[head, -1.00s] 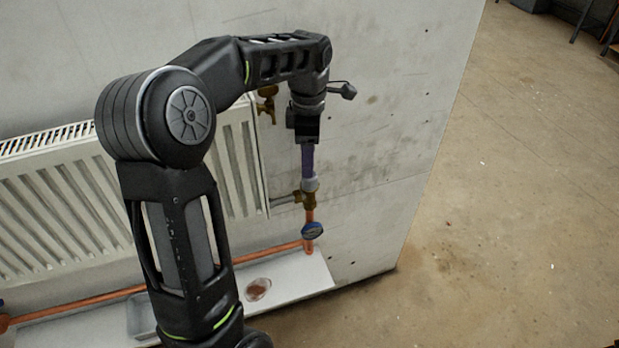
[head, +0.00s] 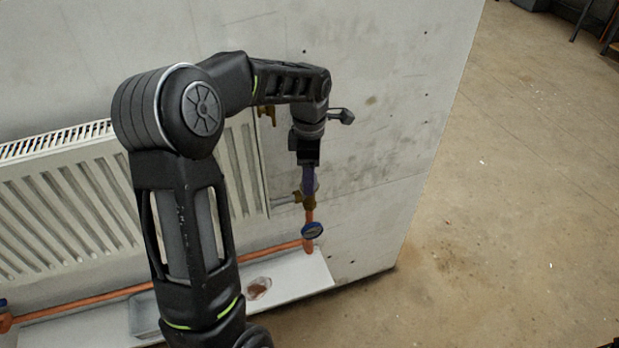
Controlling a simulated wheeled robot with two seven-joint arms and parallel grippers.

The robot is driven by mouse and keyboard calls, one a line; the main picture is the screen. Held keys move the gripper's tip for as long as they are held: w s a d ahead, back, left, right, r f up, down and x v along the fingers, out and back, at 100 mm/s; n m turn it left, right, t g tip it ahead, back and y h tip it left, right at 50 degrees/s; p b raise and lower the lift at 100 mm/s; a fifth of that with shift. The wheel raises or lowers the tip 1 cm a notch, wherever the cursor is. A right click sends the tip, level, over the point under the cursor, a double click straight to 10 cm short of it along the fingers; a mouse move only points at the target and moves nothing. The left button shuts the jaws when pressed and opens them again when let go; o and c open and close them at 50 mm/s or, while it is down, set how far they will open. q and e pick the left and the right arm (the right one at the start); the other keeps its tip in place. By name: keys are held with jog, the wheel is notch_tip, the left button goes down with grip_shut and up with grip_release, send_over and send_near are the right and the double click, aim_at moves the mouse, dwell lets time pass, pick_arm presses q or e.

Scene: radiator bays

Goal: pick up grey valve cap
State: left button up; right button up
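The grey valve cap (head: 316,186) sits on top of the brass valve (head: 309,201) at the radiator's right end, partly hidden behind my fingers. My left gripper (head: 308,190) points down, with its purple fingers at the height of the cap and overlapping it in the picture. I see the fingers edge-on, so I cannot tell whether they are apart or closed on the cap. My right gripper is not in view.
The white radiator (head: 60,205) hangs on the concrete wall (head: 390,130). A copper pipe (head: 308,220) with a blue-rimmed gauge (head: 312,230) runs below the valve. A white ledge (head: 300,275) holds a small dish (head: 258,288) and a grey tray (head: 143,318). The floor at right is clear.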

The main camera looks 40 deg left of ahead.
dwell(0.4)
pick_arm(q)
grip_shut()
dwell(0.4)
